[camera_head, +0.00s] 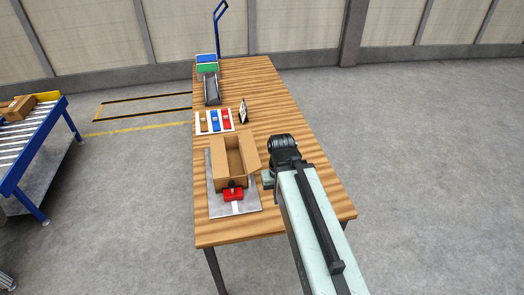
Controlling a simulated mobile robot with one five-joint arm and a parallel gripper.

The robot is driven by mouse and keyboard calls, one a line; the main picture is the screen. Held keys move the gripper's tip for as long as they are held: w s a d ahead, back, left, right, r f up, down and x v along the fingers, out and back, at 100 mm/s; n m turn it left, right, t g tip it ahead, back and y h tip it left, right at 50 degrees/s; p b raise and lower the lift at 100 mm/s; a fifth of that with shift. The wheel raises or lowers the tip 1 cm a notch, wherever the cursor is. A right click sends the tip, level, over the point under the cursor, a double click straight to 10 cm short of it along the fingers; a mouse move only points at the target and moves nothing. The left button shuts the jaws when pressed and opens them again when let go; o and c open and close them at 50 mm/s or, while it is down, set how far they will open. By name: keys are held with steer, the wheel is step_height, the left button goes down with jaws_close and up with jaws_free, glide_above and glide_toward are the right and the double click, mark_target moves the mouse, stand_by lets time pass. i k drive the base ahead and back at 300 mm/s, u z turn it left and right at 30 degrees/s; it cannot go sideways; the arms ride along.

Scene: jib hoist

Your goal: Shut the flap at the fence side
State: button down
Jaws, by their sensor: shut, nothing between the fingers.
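An open cardboard box (231,183) stands on a grey plate (216,205) near the front of the wooden table. Its inside shows as a dark opening. One flap (250,152) sticks up and outward along the box's right side. Another tan panel (217,158) lies along the left side; I cannot tell whether it is folded over. No part is clearly recognisable as a fence. My gripper (267,180) is just right of the box, beside the raised flap, shut and empty. My arm partly hides the table there; contact with the flap cannot be told.
A red block with a black knob (233,194) sits at the box's front end. Behind the box are a tray of coloured pieces (214,121), a small upright card (243,111), a grey chute (212,90) and blue and green bins (207,68). A roller conveyor (30,130) stands left.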

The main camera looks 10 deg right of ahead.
mark_target(253, 163)
steer(key=i, duration=0.95)
steer(key=z, duration=0.15)
steer(key=k, duration=2.25)
steer(key=u, duration=0.95)
steer(key=i, duration=1.05)
steer(key=z, duration=0.05)
